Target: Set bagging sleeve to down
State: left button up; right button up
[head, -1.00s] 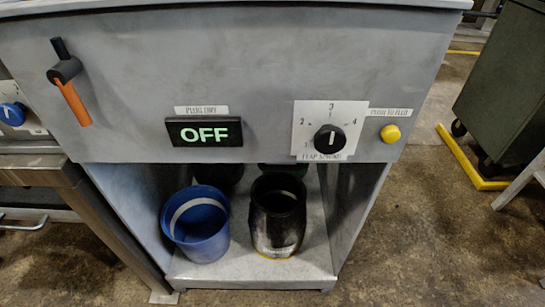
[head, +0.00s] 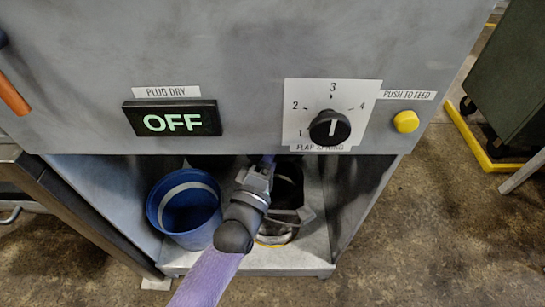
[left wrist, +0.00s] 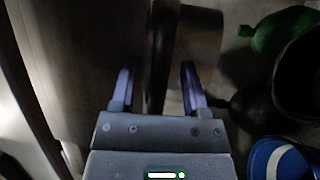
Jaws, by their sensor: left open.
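My left gripper shows in the left wrist view (left wrist: 157,75) with its two purple fingers apart and nothing clearly held between them. A dark upright bar (left wrist: 158,45) and a brownish panel (left wrist: 200,45) lie beyond the fingers; I cannot tell whether they touch. In the head view my left arm reaches into the open bay under the machine's grey front panel (head: 270,70), between a blue bucket and a dark container (head: 290,190); the fingertips are mostly hidden there. No part is labelled as the bagging sleeve, and I cannot tell which it is. My right gripper is not in view.
The blue bucket (head: 178,212) stands left of my arm. The panel carries an OFF display (head: 172,120), a black dial (head: 330,127), a yellow button (head: 406,121) and an orange-handled lever (head: 12,95). A green object (left wrist: 285,30) is right of the fingers.

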pick_arm(q)
grip_shut()
dwell(1.4)
